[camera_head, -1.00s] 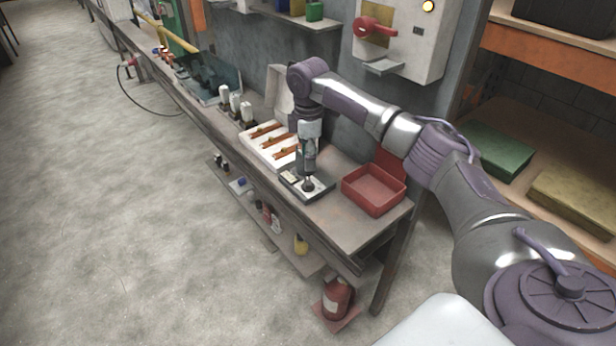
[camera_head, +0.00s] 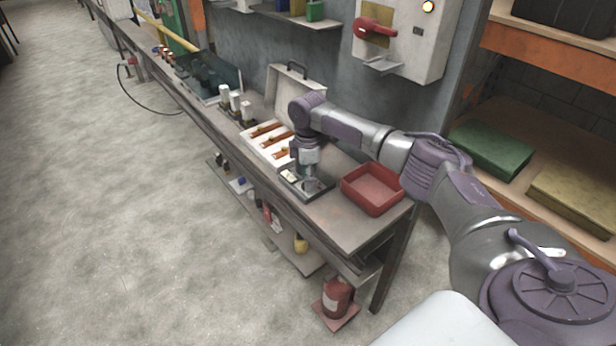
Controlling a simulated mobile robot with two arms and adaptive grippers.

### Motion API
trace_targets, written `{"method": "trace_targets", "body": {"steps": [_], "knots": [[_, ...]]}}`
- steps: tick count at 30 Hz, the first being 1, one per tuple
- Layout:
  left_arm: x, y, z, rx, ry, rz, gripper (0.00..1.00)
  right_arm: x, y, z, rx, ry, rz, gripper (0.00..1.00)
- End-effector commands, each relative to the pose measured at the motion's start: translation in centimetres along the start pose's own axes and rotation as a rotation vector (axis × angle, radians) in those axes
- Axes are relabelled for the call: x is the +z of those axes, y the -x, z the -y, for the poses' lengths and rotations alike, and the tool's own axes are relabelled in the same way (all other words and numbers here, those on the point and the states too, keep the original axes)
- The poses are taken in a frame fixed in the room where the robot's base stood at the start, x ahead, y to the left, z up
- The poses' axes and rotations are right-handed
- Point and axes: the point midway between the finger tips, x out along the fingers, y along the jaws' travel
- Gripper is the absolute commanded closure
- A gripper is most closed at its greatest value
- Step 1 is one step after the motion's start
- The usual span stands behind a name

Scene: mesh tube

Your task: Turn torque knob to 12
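A small flat dark-edged unit (camera_head: 291,177) with a pale panel sits near the front edge of the workbench. The black knob seen on its right part earlier is now hidden by my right gripper (camera_head: 310,182). The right gripper points straight down at that spot, with its fingertips at the height of the unit's top. The fingers are too small and dark to tell whether they are closed on the knob. No knob setting or number can be read. My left gripper is not in view.
A red open tray (camera_head: 372,188) stands right of the unit on the workbench (camera_head: 345,225). An open white case (camera_head: 264,150) with copper-coloured bars lies left of it, its lid raised. A grey box with a red handle (camera_head: 374,27) hangs on the wall behind.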

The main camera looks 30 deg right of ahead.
Motion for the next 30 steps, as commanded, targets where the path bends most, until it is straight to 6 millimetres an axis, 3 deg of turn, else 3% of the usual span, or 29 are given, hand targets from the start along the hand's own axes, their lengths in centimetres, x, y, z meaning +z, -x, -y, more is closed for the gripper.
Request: {"method": "trace_targets", "body": {"steps": [3,14,30], "knots": [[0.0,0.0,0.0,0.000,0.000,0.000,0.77,0.0,0.0,0.0,0.000,0.000,0.000,0.95],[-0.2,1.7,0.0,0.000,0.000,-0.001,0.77,-0.1,0.4,0.1,-0.003,-0.081,-0.001,0.95],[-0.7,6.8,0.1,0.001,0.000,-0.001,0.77,-0.1,0.4,0.1,-0.004,-0.486,-0.001,0.95]]}}
